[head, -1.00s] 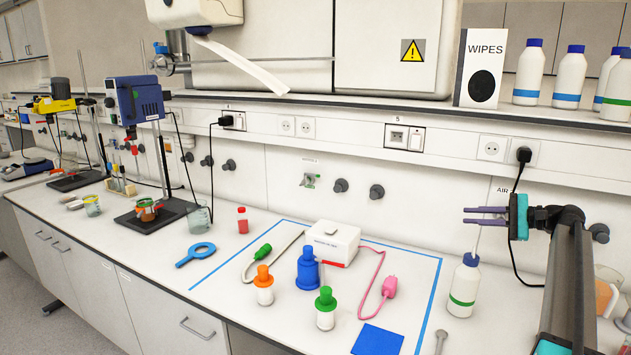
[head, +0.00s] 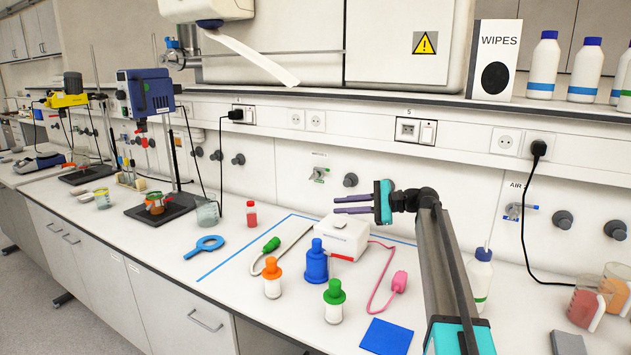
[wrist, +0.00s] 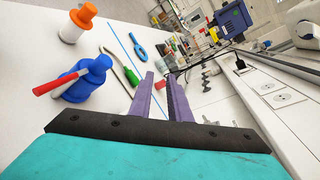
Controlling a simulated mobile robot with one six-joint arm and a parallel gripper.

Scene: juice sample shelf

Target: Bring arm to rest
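My gripper (head: 352,204) is raised above the back of the bench, near the white box with a red stripe (head: 345,238). Its two purple fingers point left in the head view. In the wrist view, the fingers (wrist: 161,80) have a narrow gap between them and nothing in it. The gripper is open and empty. My arm rises from the lower right, and its links partly hide the white squeeze bottle with a green band (head: 484,278).
On the bench stand a blue bottle (head: 316,263), an orange-capped bottle (head: 272,280) and a green-capped bottle (head: 334,303). A pink plug (head: 399,282) and a blue square (head: 386,336) lie nearby. Beakers (head: 587,304) stand at right. A shelf (head: 420,100) runs above.

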